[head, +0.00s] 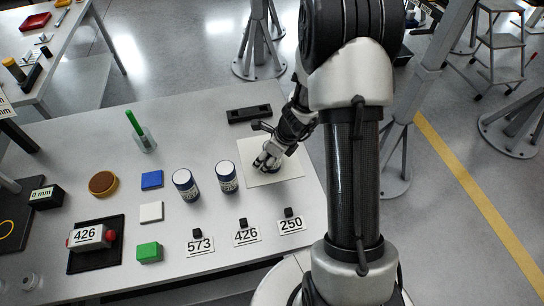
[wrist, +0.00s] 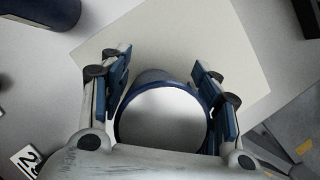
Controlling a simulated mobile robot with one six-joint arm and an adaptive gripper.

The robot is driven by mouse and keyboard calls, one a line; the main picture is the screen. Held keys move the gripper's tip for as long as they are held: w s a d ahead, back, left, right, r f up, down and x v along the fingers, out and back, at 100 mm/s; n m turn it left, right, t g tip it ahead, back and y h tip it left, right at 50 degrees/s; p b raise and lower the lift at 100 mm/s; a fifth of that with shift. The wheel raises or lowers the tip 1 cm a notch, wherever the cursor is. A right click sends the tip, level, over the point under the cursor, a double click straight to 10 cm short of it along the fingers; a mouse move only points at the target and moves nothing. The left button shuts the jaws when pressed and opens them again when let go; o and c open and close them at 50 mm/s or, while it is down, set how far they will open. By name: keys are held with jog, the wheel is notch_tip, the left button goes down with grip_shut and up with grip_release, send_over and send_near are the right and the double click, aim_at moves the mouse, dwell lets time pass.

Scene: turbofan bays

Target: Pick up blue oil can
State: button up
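A can with a blue rim and a pale round top (wrist: 163,118) fills the space between the fingers of my gripper (wrist: 165,85) in the wrist view. The blue finger pads lie against both sides of it. In the head view my gripper (head: 266,162) is low over a pale square mat (head: 288,172), and the can there is mostly hidden by the fingers. Two similar blue-and-white cans stand upright to the left, one can (head: 227,177) near the mat and another can (head: 186,185) further left.
Number tags 573 (head: 199,245), 426 (head: 247,235) and 250 (head: 292,224) stand along the front edge. A black slotted block (head: 249,114) lies behind the mat. Blue (head: 151,180), white (head: 151,212) and green (head: 149,252) blocks lie left of the cans.

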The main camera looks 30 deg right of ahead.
jog(key=c, duration=0.9)
